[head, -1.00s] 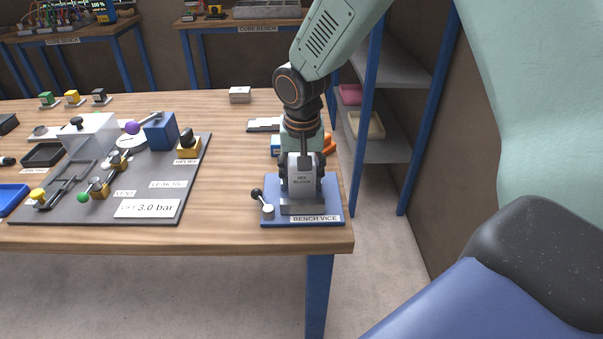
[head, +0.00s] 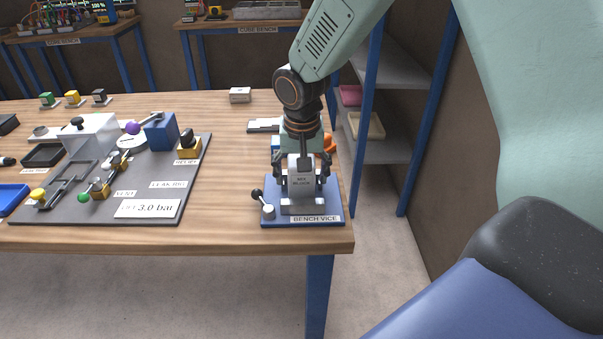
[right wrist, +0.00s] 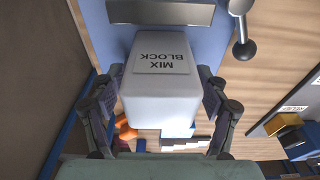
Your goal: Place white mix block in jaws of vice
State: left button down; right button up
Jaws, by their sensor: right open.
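The white mix block (head: 301,178), labelled "MIX BLOCK", stands upright at the bench vice, just behind its grey front jaw (head: 303,207). The vice has a blue base plate (head: 333,211) and a lever with a dark knob (head: 257,195). The rear jaw is hidden, so I cannot tell how tightly the block sits. My right gripper (head: 303,180) points down over the block, open, with a finger on each side. In the right wrist view the block (right wrist: 160,85) is between the spread fingers (right wrist: 160,100), with small gaps visible. My left gripper is not in view.
An orange item (head: 329,142) is behind the vice. The table's front and right edges are close to the vice. A shelf (head: 385,150) stands at the right.

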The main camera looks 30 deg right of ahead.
jog(key=r, duration=0.3)
jog(key=s+r+p, duration=0.1)
jog(key=r, duration=0.3)
jog(key=r+p, duration=0.1)
jog(key=r, duration=0.3)
jog(key=shift+s+a+r, duration=0.1)
jog(key=shift+s+a, duration=0.1)
jog(key=shift+a, duration=0.2)
jog(key=shift+r, duration=0.35)
jog(key=shift+r, duration=0.15)
